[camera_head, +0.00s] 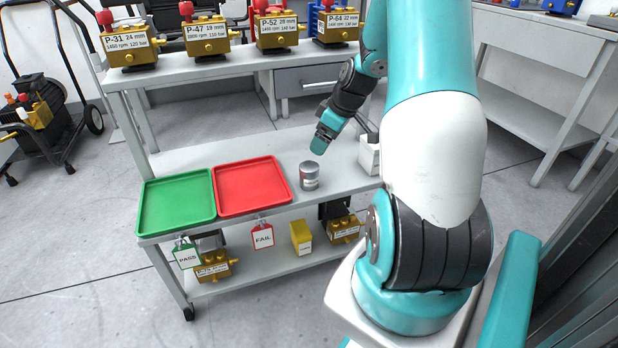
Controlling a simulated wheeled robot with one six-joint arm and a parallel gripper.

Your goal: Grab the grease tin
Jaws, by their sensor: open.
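The grease tin looks to be the small grey cylinder (309,176) standing upright on the middle shelf of the bench, just right of the red tray. The gripper is open and appears apart from the tin. The fingertips are small in this view, and the gap between them is hard to make out.
A green tray (177,203) and a red tray (252,187) lie empty left of the tin. A white box (369,156) stands to the right, partly behind my arm. Labelled brass pumps, such as P-47 (206,36), line the upper shelf. A yellow container (301,237) sits below.

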